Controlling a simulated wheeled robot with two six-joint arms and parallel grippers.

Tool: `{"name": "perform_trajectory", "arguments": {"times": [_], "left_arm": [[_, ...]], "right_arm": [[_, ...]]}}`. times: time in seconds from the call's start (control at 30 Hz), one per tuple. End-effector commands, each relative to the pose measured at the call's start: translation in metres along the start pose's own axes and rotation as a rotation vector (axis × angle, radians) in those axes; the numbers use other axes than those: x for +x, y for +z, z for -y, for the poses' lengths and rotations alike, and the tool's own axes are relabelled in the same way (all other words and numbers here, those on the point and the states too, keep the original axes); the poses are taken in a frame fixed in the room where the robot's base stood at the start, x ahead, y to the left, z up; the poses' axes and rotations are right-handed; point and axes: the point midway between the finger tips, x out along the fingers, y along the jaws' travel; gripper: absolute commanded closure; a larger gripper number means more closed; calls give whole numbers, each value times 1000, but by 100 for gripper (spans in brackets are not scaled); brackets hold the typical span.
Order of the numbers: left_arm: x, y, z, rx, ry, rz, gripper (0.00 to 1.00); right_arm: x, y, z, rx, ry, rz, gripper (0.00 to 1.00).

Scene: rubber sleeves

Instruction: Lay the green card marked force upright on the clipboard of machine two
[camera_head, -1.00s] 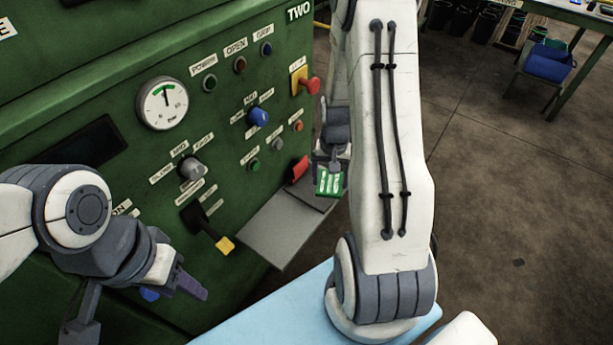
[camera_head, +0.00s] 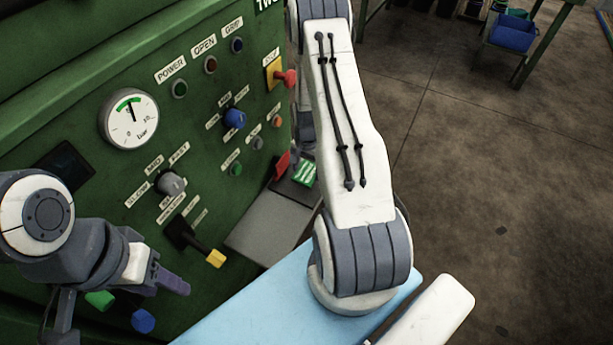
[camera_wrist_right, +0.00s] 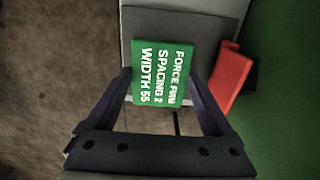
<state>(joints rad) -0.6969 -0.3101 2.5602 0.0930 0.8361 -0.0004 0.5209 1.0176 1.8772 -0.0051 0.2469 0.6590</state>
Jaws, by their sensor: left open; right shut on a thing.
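The green card (camera_wrist_right: 163,73), printed "FORCE FIRM, SPACING 2, WIDTH 55", is held between the fingers of my right gripper (camera_wrist_right: 165,98). Its lines run downward in the right wrist view. The dark grey clipboard (camera_wrist_right: 200,27) lies behind the card there. In the head view the card (camera_head: 304,174) shows over the right part of the clipboard (camera_head: 289,190); I cannot tell whether they touch. My right arm hides most of that gripper there. My left gripper (camera_head: 172,281) is open and empty in front of the green machine two (camera_head: 75,85).
A grey shelf (camera_head: 262,225) sticks out under the clipboard. A yellow-tipped lever (camera_head: 215,258) and several knobs project from the panel. Open floor (camera_head: 480,180) lies to the right.

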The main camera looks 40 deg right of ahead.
Motion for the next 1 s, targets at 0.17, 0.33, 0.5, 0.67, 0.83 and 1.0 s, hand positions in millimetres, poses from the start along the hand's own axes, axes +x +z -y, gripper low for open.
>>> {"name": "perform_trajectory", "arguments": {"times": [0.17,0.33,0.5,0.67,0.83,1.0], "left_arm": [[0,0,0,0,0,0,50],[0,0,0,0,0,0,50],[0,0,0,0,0,0,50],[1,0,0,0,0,0,50],[3,0,0,0,0,0,50],[3,0,0,0,0,0,50]], "right_arm": [[17,0,2,3,2,3,68],[39,-1,1,4,1,2,68],[42,-2,2,3,0,0,68],[43,-2,2,3,0,0,68],[45,-2,1,3,0,0,0],[45,-2,1,3,0,0,0]]}}
